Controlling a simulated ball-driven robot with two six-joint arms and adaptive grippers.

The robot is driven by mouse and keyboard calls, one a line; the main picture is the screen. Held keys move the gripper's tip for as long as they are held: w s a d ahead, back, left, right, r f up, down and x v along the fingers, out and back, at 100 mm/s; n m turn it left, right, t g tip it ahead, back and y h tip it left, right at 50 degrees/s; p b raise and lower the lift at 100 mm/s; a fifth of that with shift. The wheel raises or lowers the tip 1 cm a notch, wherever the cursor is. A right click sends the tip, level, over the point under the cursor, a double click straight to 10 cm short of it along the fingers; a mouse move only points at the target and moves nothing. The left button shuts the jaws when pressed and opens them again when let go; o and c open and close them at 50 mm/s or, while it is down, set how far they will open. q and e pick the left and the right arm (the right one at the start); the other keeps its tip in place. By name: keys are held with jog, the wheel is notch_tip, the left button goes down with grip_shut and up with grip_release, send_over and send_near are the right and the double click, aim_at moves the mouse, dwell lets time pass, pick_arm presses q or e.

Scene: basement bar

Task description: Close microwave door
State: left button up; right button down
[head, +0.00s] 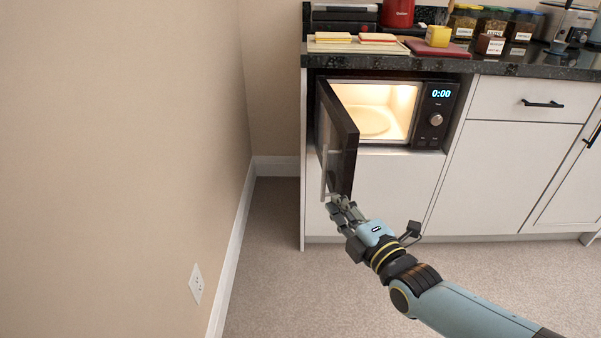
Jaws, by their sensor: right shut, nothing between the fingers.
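The microwave (437,119) is built into the cabinet under the counter, its panel showing 0:00 and its lit inside visible with a plate in it. Its dark door (343,140) is hinged on the left and stands open, swung out towards me. My right gripper (337,203) is shut and empty at the lower end of the open door, just below its bottom edge near the handle (326,175). I cannot tell whether it touches the door. My left gripper is not in view.
A dark counter (420,64) holds sandwiches, labelled jars (491,22) and a red appliance (398,12). White drawers and doors (525,145) lie right of the microwave. The carpet (290,270) is clear.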

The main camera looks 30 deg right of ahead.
aim_at(324, 170)
jog(key=w+d+b, duration=0.1)
jog(key=w, duration=0.1)
jog(key=w+d, duration=0.1)
jog(key=w, duration=0.2)
jog(key=w+d+b, duration=0.1)
jog(key=w, duration=0.1)
jog(key=shift+w+d+b, duration=0.35)
jog(key=shift+w, duration=0.05)
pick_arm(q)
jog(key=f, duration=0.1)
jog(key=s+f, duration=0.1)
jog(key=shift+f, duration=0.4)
pick_arm(e)
jog(key=shift+s+d+r, duration=0.1)
jog(key=shift+d, duration=0.2)
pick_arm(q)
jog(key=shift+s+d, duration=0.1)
pick_arm(e)
jog(key=shift+s+d, duration=0.1)
